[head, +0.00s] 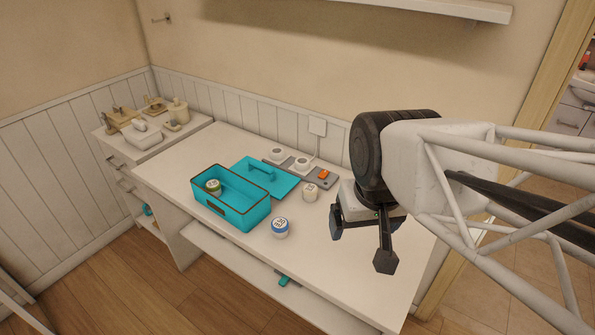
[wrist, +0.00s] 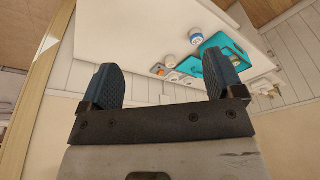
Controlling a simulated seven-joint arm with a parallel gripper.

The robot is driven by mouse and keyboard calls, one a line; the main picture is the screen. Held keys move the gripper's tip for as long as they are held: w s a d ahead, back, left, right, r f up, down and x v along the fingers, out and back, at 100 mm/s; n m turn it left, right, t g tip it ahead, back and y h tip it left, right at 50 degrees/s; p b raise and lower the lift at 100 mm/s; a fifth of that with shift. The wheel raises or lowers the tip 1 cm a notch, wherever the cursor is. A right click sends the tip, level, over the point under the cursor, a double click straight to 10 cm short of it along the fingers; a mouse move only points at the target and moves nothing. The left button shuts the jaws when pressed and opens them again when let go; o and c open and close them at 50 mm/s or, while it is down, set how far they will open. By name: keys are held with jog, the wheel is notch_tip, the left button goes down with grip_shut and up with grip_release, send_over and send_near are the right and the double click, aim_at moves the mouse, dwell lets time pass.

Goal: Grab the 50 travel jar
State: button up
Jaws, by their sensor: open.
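Three small jars show in the head view. A white jar with a blue-edged, printed lid (head: 280,228) stands on the desk in front of the teal box; it also shows in the wrist view (wrist: 196,37). A pale jar with a light lid (head: 310,192) stands further back, right of the box. A jar with a green-edged lid (head: 213,186) sits inside the box. The lid numbers are too small to read surely, so I cannot tell which is the 50 jar. My gripper (head: 361,241) is open and empty above the desk's right part, apart from the jars.
The open teal box (head: 238,213) stands left on the white desk (head: 340,285), its teal lid (head: 285,183) behind. A grey tray (head: 327,181) with an orange item and two white round containers (head: 277,154) lie near the wall. The desk's front right is clear.

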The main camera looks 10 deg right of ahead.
jog(key=w+a+f+m+y, duration=0.25)
jog(key=w+f+m, duration=0.2)
jog(key=w, duration=0.35)
jog(key=w+a+f+m+y, duration=0.1)
jog(key=w+f+m+y, duration=0.3)
jog(key=w, duration=0.4)
jog(key=w+a+f+m+y, duration=0.25)
jog(key=w+m, duration=0.25)
jog(key=w, duration=0.3)
jog(key=m+t+h, duration=0.2)
jog(key=m+t, duration=0.6)
jog(key=m, duration=0.7)
send_near(311, 188)
jog(key=x, duration=0.2)
jog(key=shift+w+f, duration=0.15)
jog(key=shift+w, duration=0.1)
jog(key=shift+t+y, duration=0.3)
jog(key=shift+w+a, duration=0.1)
jog(key=shift+a, duration=0.05)
jog(key=shift+x, duration=1.15)
jog(key=shift+a, duration=0.1)
jog(key=shift+f+x, duration=0.25)
jog(key=shift+x, duration=2.3)
